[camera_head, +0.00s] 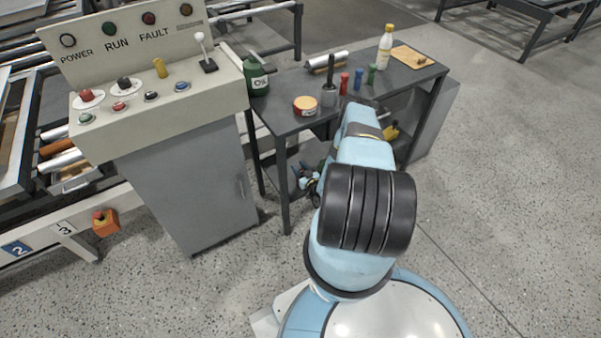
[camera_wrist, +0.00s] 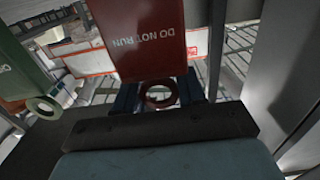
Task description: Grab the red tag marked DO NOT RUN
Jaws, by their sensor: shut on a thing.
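The red tag marked DO NOT RUN (camera_wrist: 145,35) fills the upper middle of the wrist view, its lettering upside down. A ring-shaped eyelet sits at its lower end. My gripper (camera_wrist: 158,93) has its dark fingers on either side of that ring end, shut on the tag. In the head view my arm reaches towards the small dark table, and I cannot make out the red tag or the fingers there.
A green tag (camera_wrist: 18,70) with a pale ring hangs at left in the wrist view, close to the red one. In the head view, the dark table (camera_head: 290,122) holds a bottle (camera_head: 385,48), a green can (camera_head: 257,78) and a round tin (camera_head: 305,106). A control console (camera_head: 190,175) stands left.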

